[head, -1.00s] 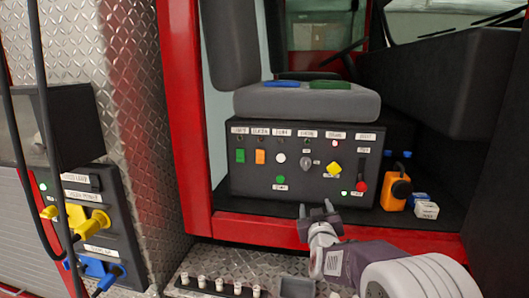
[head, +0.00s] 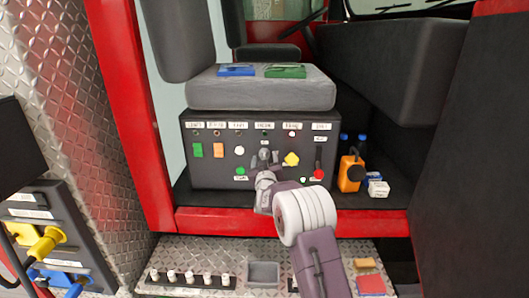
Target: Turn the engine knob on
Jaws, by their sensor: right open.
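The black control panel (head: 210,172) sits under a grey seat inside the red-framed cab. A small grey knob (head: 264,153) is in its upper middle, below a white label too small to read clearly. I take it for the engine knob. My right gripper (head: 265,160) is in front of the panel, its open fingertips on either side of the knob. I cannot tell whether they touch it. The gripper hides the knob's lower part and the panel below it. My left gripper is not in view.
Near the knob are a white button (head: 239,151), a yellow knob (head: 292,159), a green button (head: 241,171) and a red-tipped lever (head: 318,173). An orange container (head: 350,174) and a white box (head: 378,189) stand right of the panel. A metal step (head: 210,252) lies below.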

